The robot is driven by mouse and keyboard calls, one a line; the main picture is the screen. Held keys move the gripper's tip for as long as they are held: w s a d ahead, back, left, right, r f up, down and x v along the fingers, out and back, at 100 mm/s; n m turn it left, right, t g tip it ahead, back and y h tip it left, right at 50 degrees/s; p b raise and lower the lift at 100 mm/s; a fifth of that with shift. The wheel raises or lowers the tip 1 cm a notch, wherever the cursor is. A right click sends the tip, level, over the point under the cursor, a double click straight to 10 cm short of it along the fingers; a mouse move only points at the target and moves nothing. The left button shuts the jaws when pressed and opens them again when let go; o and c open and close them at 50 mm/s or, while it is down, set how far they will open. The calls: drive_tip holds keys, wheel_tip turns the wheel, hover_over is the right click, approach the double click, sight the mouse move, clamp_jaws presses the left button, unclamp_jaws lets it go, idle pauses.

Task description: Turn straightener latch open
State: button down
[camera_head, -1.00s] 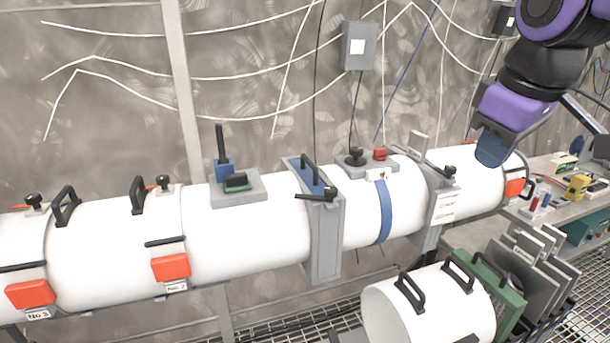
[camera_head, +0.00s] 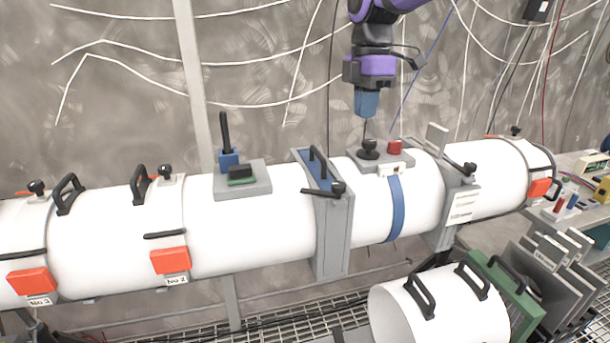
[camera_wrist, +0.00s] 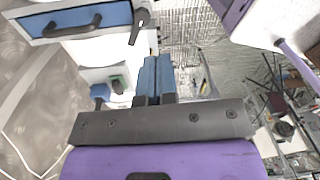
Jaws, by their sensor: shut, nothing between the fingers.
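A grey upright housing (camera_head: 334,235) with a blue top panel and a black handle is set across the white tube. A black lever latch (camera_head: 325,190) lies across its top front, pointing left from its pivot. In the wrist view, the lever (camera_wrist: 138,26) sits beside the blue panel (camera_wrist: 85,18) at the top left. A second grey housing (camera_head: 445,215) to the right also has a black lever (camera_head: 460,168). No readable label tells which is the straightener. My gripper (camera_head: 366,112) hangs above the tube, right of the first housing, its blue fingers (camera_wrist: 156,75) shut and empty, apart from both levers.
Below my gripper are a black knob (camera_head: 369,149) and a red block (camera_head: 394,147) on the tube. An open white tube section (camera_head: 440,310) and grey plates (camera_head: 555,262) are at front right.

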sight(302, 190)
drive_tip(key=w+a+f+n+g, duration=0.3)
drive_tip(key=w+a+f+n, duration=0.7)
drive_tip(key=a+n, duration=0.1)
drive_tip(key=shift+y, duration=0.4)
drive_tip(key=x, duration=0.9)
drive_tip(key=shift+s+f, duration=0.25)
drive_tip(key=shift+s+a+n+g+h, duration=0.3)
drive_tip(key=shift+s+n, duration=0.3)
drive_tip(key=shift+s+a, duration=0.15)
drive_tip(key=shift+s, duration=0.2)
drive_tip(key=shift+s+a, duration=0.25)
drive_tip(key=shift+s, duration=1.25)
drive_tip(key=shift+w+d, duration=0.4)
drive_tip(key=shift+w, duration=0.35)
